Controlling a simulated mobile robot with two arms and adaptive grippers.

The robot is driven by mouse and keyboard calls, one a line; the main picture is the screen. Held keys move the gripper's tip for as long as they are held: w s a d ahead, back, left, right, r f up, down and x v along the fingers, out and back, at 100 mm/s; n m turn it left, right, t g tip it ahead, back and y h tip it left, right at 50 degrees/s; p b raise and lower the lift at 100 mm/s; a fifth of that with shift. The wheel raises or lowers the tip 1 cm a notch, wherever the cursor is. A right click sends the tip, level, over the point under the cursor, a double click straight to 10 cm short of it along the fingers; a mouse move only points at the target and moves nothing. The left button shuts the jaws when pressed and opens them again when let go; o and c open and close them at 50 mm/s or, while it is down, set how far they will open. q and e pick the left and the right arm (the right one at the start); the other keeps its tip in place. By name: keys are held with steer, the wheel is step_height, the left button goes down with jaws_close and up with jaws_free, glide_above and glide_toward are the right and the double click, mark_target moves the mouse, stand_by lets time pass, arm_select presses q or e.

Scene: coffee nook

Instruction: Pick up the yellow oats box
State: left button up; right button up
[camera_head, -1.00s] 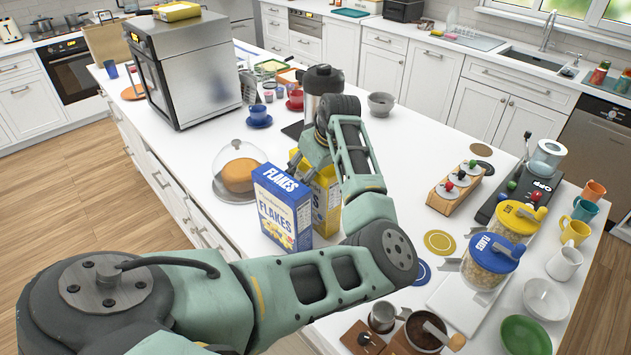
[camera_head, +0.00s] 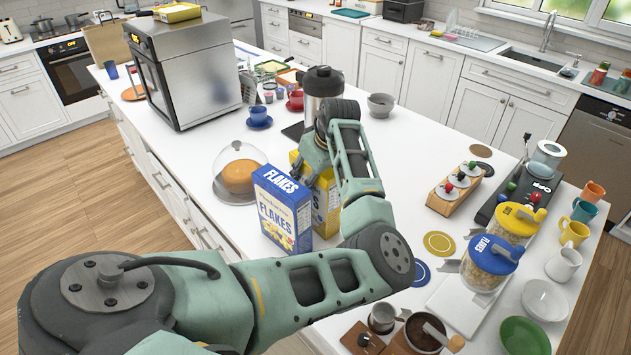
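The yellow oats box (camera_head: 327,207) stands upright on the white island counter. It is partly hidden behind the blue flakes box (camera_head: 283,209) and my own arm. My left gripper (camera_head: 308,179) is at the top of the yellow box, with its dark fingers pointing down. The wrist and the forearm cover part of it, so I cannot tell whether the fingers are open or closed on the box.
A cake under a glass dome (camera_head: 238,174) stands left of the boxes, and a steel flask (camera_head: 322,88) stands behind. A silver oven (camera_head: 185,70) is at the back left. Jars (camera_head: 489,262), mugs and bowls fill the right side. Some counter right of my forearm is clear.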

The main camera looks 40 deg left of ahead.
arm_select(q)
jaws_close()
stand_by(0.4)
